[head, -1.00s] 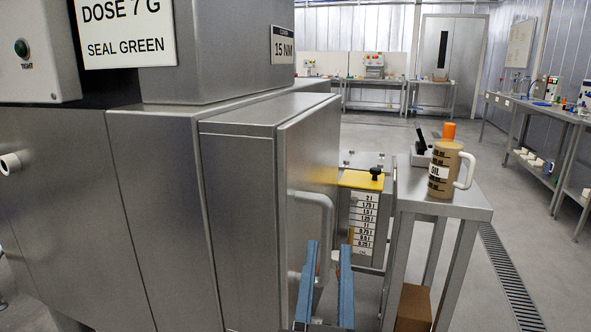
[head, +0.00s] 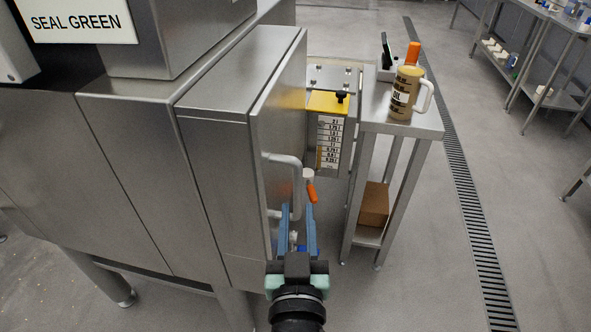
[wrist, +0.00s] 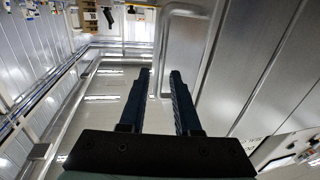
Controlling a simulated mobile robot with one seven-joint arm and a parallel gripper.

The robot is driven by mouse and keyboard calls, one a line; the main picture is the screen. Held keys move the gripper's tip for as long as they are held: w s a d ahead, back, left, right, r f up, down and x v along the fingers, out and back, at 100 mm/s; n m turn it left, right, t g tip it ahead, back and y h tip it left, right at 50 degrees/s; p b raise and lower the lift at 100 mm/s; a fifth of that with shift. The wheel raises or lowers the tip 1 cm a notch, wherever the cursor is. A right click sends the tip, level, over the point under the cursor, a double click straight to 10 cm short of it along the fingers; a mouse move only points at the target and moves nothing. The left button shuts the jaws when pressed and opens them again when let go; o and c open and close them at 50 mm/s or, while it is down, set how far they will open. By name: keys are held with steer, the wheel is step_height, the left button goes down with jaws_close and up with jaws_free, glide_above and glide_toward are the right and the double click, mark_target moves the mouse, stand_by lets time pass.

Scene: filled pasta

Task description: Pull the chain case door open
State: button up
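The chain case door (head: 283,115) is a grey metal panel on the right side of the steel housing. I cannot tell whether any gap shows along its edge. Its light grey bent-tube handle (head: 297,178) stands out from the lower half of the panel. My gripper (head: 298,210) is at the lower part of the handle, its blue fingers parted. In the wrist view my gripper (wrist: 160,74) is open, and the handle's long bar (wrist: 161,50) lines up between the fingertips. Contact with either finger cannot be made out. The door (wrist: 245,60) fills the right side there.
A yellow-topped tank with a scale (head: 328,140) and an orange-handled valve (head: 311,190) sit close behind the handle.

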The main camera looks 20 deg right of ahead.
mark_target(297, 178)
steer(key=p+x, duration=0.1)
steer(key=x, duration=0.8)
steer(key=shift+w, duration=0.15)
jaws_close()
stand_by(1.1)
